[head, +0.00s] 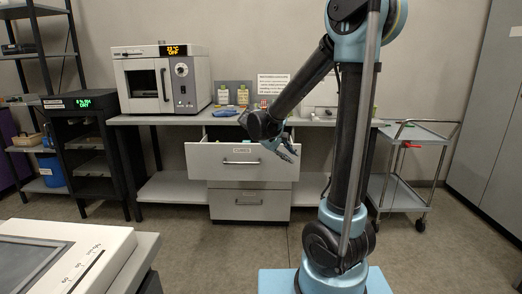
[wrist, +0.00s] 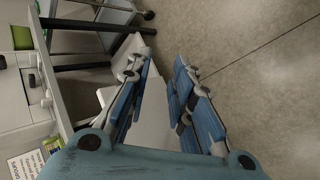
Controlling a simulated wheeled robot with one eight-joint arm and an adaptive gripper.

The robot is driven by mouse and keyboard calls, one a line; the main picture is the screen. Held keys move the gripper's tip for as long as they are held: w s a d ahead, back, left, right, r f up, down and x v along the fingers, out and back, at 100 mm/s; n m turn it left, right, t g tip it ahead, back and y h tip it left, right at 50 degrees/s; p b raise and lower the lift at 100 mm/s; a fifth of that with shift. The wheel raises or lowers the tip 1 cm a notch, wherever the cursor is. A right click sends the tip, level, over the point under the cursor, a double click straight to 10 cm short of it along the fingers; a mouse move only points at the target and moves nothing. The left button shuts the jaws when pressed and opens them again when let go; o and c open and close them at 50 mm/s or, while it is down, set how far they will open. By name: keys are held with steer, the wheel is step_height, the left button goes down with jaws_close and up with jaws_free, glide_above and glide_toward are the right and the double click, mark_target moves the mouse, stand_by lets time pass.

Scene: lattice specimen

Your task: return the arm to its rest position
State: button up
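My arm stands at the right of centre in the head view, bent at the elbow and reaching down to the left. My gripper (head: 284,147) hangs in front of the bench, over the right part of an open drawer (head: 240,161). In the wrist view my gripper (wrist: 163,73) shows two blue and grey fingers with a clear gap between them. Nothing is held between them. Through the gap I see a pale surface and the floor.
A grey bench (head: 168,118) carries an oven (head: 162,79). A closed drawer (head: 250,204) sits below the open one. A metal trolley (head: 402,196) stands right, a black cabinet (head: 88,143) left. A white device (head: 62,257) is at front left. Floor between is clear.

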steer(key=s+d+m+g+y, duration=0.1)
steer(key=s+d+y, duration=0.1)
steer(key=s+d, duration=0.5)
steer(key=s+f+m+y, duration=0.2)
steer(key=s+f+y, duration=0.1)
steer(key=s, duration=0.8)
steer(key=s+f+m+g+y, duration=0.1)
steer(key=s+f+m+y, duration=0.2)
steer(key=s+f, duration=0.3)
steer(key=s, duration=0.5)
steer(key=shift+d, duration=0.15)
steer(key=shift+w+f, duration=0.2)
steer(key=shift+w, duration=0.3)
steer(key=o, duration=0.3)
steer(key=shift+s, duration=0.15)
